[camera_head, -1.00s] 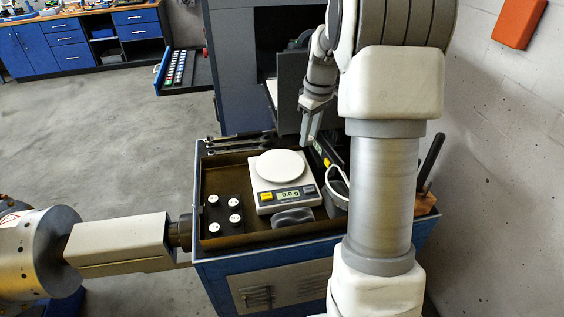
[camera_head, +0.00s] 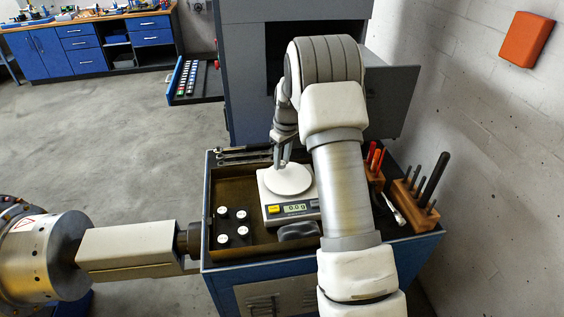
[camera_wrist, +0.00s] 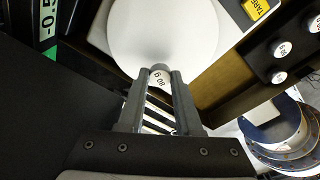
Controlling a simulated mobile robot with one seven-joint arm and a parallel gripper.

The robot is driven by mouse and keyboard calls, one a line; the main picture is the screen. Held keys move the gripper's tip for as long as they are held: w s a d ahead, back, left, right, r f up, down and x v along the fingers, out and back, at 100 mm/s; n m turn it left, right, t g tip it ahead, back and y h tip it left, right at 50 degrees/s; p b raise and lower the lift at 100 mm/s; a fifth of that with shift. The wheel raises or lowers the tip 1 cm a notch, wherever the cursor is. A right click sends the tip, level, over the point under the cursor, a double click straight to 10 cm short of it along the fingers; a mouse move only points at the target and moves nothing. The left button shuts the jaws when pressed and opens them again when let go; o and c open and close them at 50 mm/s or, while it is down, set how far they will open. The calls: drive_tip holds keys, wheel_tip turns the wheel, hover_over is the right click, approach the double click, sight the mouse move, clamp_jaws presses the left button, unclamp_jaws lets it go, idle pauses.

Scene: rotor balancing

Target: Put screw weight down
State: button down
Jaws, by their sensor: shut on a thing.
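My gripper (camera_head: 281,162) is over the back edge of the scale's pan (camera_head: 289,180). Several other white-topped screw weights (camera_head: 223,212) sit in a dark holder left of the scale.
The cart (camera_head: 219,268) has a shallow tray. Wrenches (camera_head: 240,154) lie along its back edge. A wooden tool block (camera_head: 411,207) stands at the right. A metal rotor (camera_head: 40,245) is at the left. A grey object (camera_head: 298,230) lies in front of the scale.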

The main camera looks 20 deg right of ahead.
drive_tip(key=shift+f, duration=0.95)
drive_tip(key=c, duration=0.6)
unclamp_jaws()
